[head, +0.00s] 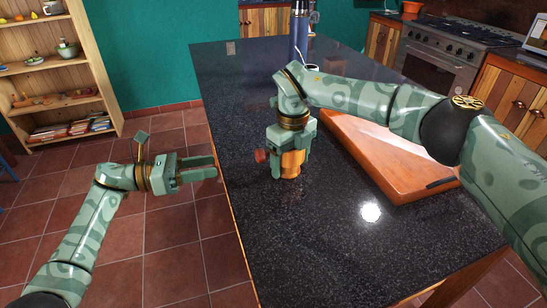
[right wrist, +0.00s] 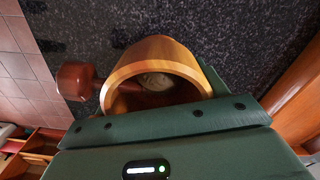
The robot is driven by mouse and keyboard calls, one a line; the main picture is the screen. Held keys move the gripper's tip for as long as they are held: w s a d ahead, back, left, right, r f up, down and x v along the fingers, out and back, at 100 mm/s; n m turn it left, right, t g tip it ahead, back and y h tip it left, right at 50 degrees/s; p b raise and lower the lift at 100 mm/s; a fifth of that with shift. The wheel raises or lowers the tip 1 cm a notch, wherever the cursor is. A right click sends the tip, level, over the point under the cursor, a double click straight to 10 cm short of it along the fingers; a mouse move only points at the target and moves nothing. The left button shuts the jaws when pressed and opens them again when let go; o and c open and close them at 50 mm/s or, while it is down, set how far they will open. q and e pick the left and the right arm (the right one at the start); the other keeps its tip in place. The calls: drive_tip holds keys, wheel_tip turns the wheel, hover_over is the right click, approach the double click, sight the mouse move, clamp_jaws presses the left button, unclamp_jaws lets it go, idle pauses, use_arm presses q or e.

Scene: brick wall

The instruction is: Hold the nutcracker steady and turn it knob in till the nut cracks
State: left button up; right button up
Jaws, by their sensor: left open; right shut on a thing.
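The nutcracker (head: 290,170) is a wooden cup standing upright on the dark counter (head: 330,240). Its red-brown knob (head: 260,156) sticks out to the left, towards the counter's left edge. My right gripper (head: 291,160) comes down from above and is shut on the cup. In the right wrist view I look into the open cup (right wrist: 155,52); a pale brown nut (right wrist: 157,82) sits inside beside the screw, and the knob (right wrist: 76,81) is outside at the left. Whether the screw touches the nut is unclear. My left gripper (head: 214,167) is open and empty, left of the knob and apart from it.
A wooden cutting board (head: 385,165) with a dark handle lies right of the nutcracker, under my right arm. A blue bottle (head: 299,35) stands at the counter's far end. The counter in front of the nutcracker is clear. Tiled floor lies left of it.

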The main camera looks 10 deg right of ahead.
sight(260, 155)
use_arm(q)
drive_tip(key=d+m, duration=0.3)
drive_tip(key=m, duration=0.9)
drive_tip(key=d+m, duration=0.4)
drive_tip(key=m, duration=0.8)
drive_tip(key=d+m, duration=0.4)
drive_tip(key=m, duration=0.7)
drive_tip(key=shift+w+d+r+m, duration=0.15)
drive_tip(key=shift+w+r+m, duration=0.05)
drive_tip(key=shift+w+m, duration=0.2)
drive_tip(key=c, duration=1)
